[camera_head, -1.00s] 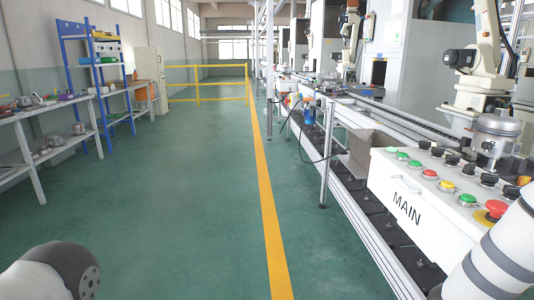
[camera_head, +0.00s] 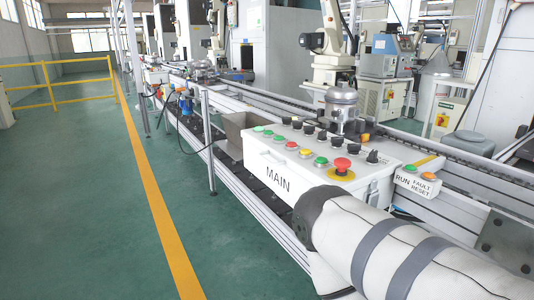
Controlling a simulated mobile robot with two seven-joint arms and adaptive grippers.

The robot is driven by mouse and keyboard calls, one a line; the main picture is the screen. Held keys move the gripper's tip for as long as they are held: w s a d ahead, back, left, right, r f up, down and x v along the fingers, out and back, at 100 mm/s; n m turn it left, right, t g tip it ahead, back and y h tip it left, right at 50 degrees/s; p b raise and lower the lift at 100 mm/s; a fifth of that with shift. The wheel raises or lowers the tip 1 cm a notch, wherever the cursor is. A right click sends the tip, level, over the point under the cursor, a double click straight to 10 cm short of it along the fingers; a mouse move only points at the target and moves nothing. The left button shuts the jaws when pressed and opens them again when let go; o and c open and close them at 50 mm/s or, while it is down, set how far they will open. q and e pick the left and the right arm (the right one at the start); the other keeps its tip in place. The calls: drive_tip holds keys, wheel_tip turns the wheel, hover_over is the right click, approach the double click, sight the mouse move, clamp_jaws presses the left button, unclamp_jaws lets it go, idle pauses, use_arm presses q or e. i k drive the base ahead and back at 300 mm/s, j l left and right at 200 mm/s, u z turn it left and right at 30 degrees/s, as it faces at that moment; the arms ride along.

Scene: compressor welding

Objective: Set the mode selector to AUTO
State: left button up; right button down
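A white control box (camera_head: 262,162) marked MAIN stands on the conveyor frame in the middle of the head view. Its sloped top carries coloured push buttons, a row of black selector knobs and a red emergency stop (camera_head: 342,166) on a yellow ring. One black knob (camera_head: 372,157) is at the right end of the panel. The selector labels are too small to read, so I cannot tell which knob is the mode selector or its setting. My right arm reaches in from the lower right in front of the box, but its gripper is not in view. My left gripper is not in view.
A small box (camera_head: 417,181) marked RUN and FAULT RESET is right of the main box. A silver compressor (camera_head: 341,109) stands on the conveyor behind the panel. A robot arm (camera_head: 331,45) is behind it. Green floor (camera_head: 90,190) with a yellow line is open at left.

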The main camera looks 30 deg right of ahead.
sight(322, 136)
drive_tip(key=z, duration=1.25)
